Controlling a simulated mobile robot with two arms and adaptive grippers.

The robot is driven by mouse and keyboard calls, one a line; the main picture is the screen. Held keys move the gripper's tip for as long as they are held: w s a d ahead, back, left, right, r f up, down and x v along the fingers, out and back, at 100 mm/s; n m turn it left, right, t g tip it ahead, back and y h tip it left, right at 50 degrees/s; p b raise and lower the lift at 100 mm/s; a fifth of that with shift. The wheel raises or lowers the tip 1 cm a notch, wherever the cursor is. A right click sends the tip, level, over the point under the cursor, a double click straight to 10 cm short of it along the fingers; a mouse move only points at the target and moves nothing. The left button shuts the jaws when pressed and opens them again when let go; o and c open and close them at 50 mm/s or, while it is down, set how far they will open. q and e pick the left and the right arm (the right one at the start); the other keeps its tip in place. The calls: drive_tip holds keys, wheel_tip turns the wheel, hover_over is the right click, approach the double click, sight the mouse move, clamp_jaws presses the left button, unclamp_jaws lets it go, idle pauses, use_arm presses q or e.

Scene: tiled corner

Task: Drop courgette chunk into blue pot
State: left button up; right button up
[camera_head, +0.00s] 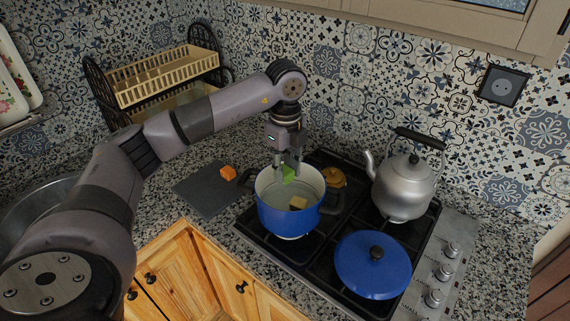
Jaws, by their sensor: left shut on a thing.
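The blue pot (288,218) stands uncovered on the black hob, its pale inside showing. My left gripper (287,170) points down over the pot's far inner side and is shut on the green courgette chunk (288,176). The chunk shows between the fingertips, within the pot's outline; I cannot tell its exact height against the rim. A yellowish chunk (298,202) lies inside the pot. My right gripper is not in view.
An orange chunk (228,173) lies on a dark board (205,190) left of the pot. A blue lid (373,264), a silver kettle (404,188) and a small amber lidded item (334,177) are on the hob. A dish rack (165,76) stands behind my arm.

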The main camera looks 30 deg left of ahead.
sight(285, 170)
use_arm(q)
drive_tip(key=shift+f, duration=0.7)
drive_tip(key=o, duration=1.2)
drive_tip(key=shift+r, duration=0.45)
wheel_tip(285, 170, up, 11)
drive_tip(key=shift+a+r, duration=0.1)
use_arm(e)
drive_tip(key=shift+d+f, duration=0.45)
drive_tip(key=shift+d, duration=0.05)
